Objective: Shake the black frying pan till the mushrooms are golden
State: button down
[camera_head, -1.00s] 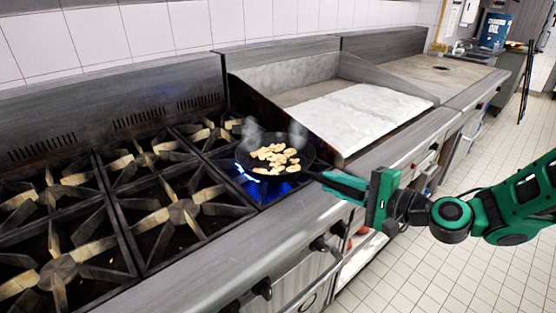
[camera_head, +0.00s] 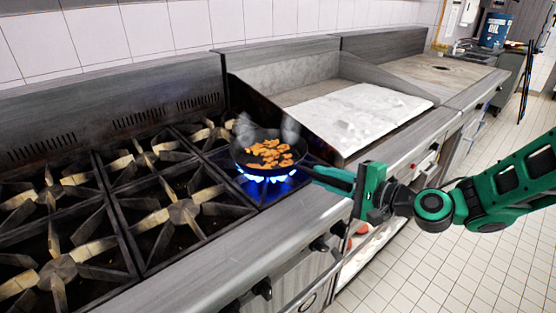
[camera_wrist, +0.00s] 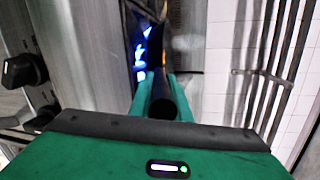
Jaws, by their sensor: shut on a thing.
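The black frying pan (camera_head: 243,156) is over the lit front burner at the right end of the range. Blue flames (camera_head: 268,180) show under it, and thin smoke rises from both sides. The mushroom pieces (camera_head: 270,152) inside are orange-brown and spread in a loose patch. My gripper (camera_head: 337,178) is shut on the pan's handle from the right. In the wrist view the dark handle (camera_wrist: 164,100) lies between my green fingers, with blue flame beyond it. The pan's bowl is mostly hidden there. I cannot tell whether the pan touches the grate.
Several unlit burners (camera_head: 183,211) with raised grates fill the left. A griddle with a pale plate (camera_head: 357,117) and steel side wall stands right of the pan. Control knobs (camera_head: 263,288) stick out along the front. The tiled floor (camera_head: 450,262) at right is clear.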

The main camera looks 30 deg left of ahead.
jog(key=c, duration=1.6)
grip_release()
jog(key=shift+r, duration=0.1)
jog(key=shift+d+f, duration=0.1)
jog(key=shift+f, duration=0.1)
jog(key=s+d+f+n+h, duration=0.1)
jog(key=s+d+f+h, duration=0.2)
jog(key=d, duration=1.1)
jog(key=s+d+n+g+h, duration=0.1)
jog(key=s+d+h, duration=0.3)
jog(key=d, duration=1)
jog(key=s+d+f+n+h, duration=0.15)
jog(key=d+h, duration=0.35)
jog(key=d, duration=0.8)
jog(key=s+d+r+m+g+h, duration=0.1)
jog(key=s+d, duration=0.4)
jog(key=s, duration=0.1)
jog(key=s+d+r+m+g+h, duration=0.1)
jog(key=s+d, duration=0.5)
jog(key=s+d+r+m+g+h, duration=0.1)
jog(key=s+d+r+m, duration=0.1)
jog(key=s+d, duration=0.3)
jog(key=shift+s+d+g, duration=0.25)
jog(key=shift+s+g, duration=0.05)
jog(key=shift+s, duration=0.6)
